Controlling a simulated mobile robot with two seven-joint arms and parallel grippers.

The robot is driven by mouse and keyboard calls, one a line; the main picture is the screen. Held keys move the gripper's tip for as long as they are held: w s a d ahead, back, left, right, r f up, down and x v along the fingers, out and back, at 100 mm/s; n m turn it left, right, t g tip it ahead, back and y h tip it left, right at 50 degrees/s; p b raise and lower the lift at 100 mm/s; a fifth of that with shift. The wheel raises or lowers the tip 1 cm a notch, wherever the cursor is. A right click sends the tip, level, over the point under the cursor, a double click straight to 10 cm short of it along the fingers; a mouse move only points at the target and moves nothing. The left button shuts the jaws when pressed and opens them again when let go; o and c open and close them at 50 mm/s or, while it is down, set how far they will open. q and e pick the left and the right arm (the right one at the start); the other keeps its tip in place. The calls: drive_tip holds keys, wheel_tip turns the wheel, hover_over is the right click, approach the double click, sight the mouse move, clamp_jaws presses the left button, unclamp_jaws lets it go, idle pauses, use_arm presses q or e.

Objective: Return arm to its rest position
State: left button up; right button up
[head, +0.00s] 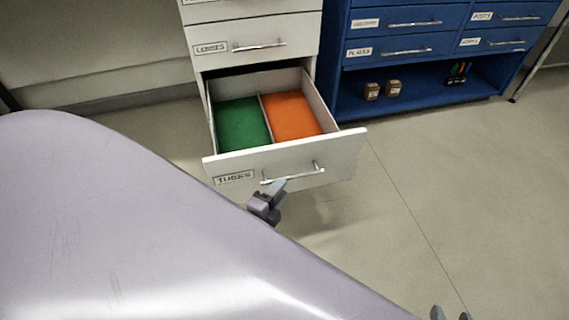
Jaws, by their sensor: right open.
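My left gripper (272,194) is just below the front of the open TUBES drawer (234,178) in the picture, close to its handle (294,174). I cannot tell whether it touches the handle, or whether its fingers are apart. A large lilac part of my own body covers the lower left and hides most of the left arm. My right gripper (451,316) shows only its two fingertips at the bottom edge, apart, with nothing seen between them. The drawer has a green compartment and an orange compartment, and both look empty.
The shut LENSES drawer (222,48) is above the open one. A blue cabinet (380,48) with shut drawers stands to the right. Its lower shelf holds two small brown boxes (372,91) (394,88) and a dark rack (458,80). The floor (470,190) at right is clear.

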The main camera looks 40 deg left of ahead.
use_arm(q)
drive_tip(key=shift+s, duration=0.2)
use_arm(e)
drive_tip(key=shift+d+f, duration=0.1)
drive_tip(key=shift+d, duration=0.1)
